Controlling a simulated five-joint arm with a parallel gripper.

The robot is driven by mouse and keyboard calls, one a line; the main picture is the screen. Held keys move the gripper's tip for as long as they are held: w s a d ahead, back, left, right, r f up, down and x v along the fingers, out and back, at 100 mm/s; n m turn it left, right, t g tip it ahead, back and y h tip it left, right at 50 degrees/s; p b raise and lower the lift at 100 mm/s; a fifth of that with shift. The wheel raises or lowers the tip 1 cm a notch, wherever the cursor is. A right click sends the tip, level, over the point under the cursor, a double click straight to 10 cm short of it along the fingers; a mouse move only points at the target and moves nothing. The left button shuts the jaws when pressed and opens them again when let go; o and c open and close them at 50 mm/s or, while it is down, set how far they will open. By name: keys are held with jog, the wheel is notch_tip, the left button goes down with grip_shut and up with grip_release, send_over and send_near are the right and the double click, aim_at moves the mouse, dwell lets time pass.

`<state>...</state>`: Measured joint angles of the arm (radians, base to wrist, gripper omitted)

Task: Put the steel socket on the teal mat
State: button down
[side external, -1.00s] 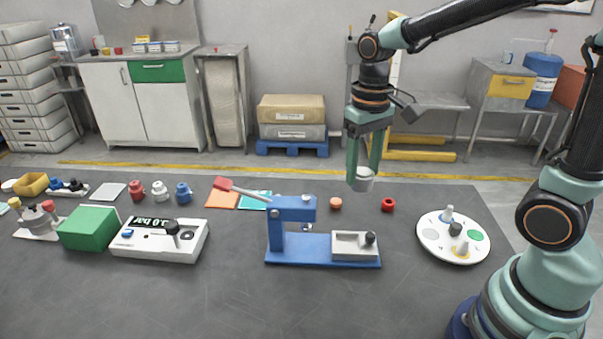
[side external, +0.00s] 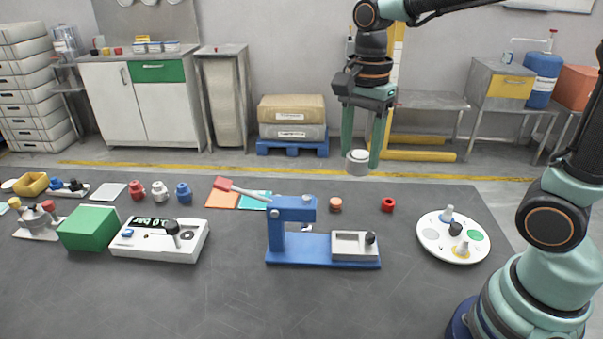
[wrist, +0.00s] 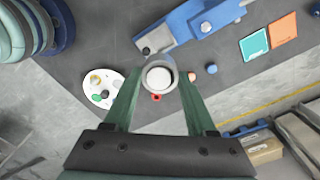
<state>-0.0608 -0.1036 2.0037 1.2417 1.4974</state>
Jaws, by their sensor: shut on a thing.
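The grey steel socket (side external: 356,166) hangs between the fingertips of my gripper (side external: 362,158), held upright above the dark table. In the wrist view the socket (wrist: 159,76) is a round grey ring with a pale middle, between both fingers (wrist: 158,84). The teal mat (side external: 262,194) lies flat on the table to the left of the socket, partly hidden behind the blue press's lever. The whole teal mat (wrist: 254,45) shows in the wrist view, bare, beside an orange mat (wrist: 283,29).
The blue press (side external: 291,214) with its raised red-tipped lever (side external: 235,188) stands in front of the teal mat. A peach-coloured piece (side external: 335,204) and a red ring (side external: 388,204) lie behind the press's right side. A white round tray (side external: 430,250) is at right.

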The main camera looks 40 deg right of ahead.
notch_tip(320, 180, down, 20)
jog(key=shift+r, duration=0.25)
dwell(0.6)
jog(key=shift+f, duration=0.1)
jog(key=shift+f, duration=0.15)
jog(key=shift+c, duration=1.1)
grip_release()
